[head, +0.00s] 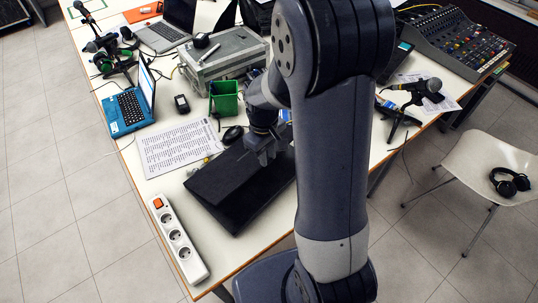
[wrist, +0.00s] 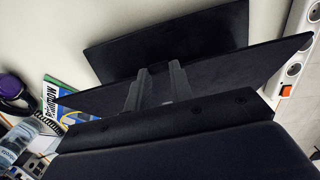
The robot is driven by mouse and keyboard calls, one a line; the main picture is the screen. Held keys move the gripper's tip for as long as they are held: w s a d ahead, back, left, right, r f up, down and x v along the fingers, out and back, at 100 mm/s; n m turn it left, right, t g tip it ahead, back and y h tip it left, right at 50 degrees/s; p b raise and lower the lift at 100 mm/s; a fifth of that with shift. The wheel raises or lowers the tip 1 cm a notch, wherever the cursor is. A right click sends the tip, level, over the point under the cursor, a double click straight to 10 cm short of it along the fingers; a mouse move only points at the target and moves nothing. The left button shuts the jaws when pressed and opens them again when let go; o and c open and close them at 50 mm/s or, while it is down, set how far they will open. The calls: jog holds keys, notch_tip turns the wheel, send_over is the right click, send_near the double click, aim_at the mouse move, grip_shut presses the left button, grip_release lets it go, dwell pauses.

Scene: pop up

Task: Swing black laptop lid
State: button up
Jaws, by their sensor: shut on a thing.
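The black laptop (head: 222,190) lies on the white table, near its front edge and mostly left of my arm. My gripper (head: 265,153) is at its far side, pointing down, with part of the laptop hidden behind my arm. In the wrist view my gripper's fingers (wrist: 158,70) are shut on the laptop lid, a wide dark panel (wrist: 235,68). Another dark panel of the laptop (wrist: 165,42) shows beyond it, at an angle to it. How wide the lid stands open is hard to tell.
A white power strip (head: 180,240) lies just left of the laptop. A mixer (head: 455,40) and a microphone on a stand (head: 408,98) are at right.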

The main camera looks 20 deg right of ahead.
jog(key=shift+w+a+r+p, duration=0.25)
jog(key=shift+w+r+p, duration=0.3)
jog(key=shift+r, duration=0.1)
jog(key=shift+w+a+r+p, duration=0.2)
jog(key=shift+w+r+p, duration=0.2)
jog(key=shift+r+p, duration=0.2)
jog(key=shift+w+a+r+p, duration=0.4)
jog(key=shift+w+r+p, duration=0.25)
jog(key=shift+w+r, duration=0.15)
jog(key=shift+w+a+r+p, duration=0.4)
jog(key=shift+w+r+p, duration=0.25)
jog(key=shift+r, duration=0.15)
jog(key=w+a+r+p, duration=0.2)
jog(key=w+a+r, duration=0.1)
jog(key=w, duration=0.3)
jog(key=shift+r+p, duration=0.3)
jog(key=shift+r, duration=0.1)
jog(key=shift+a, duration=0.1)
jog(key=shift+w, duration=0.1)
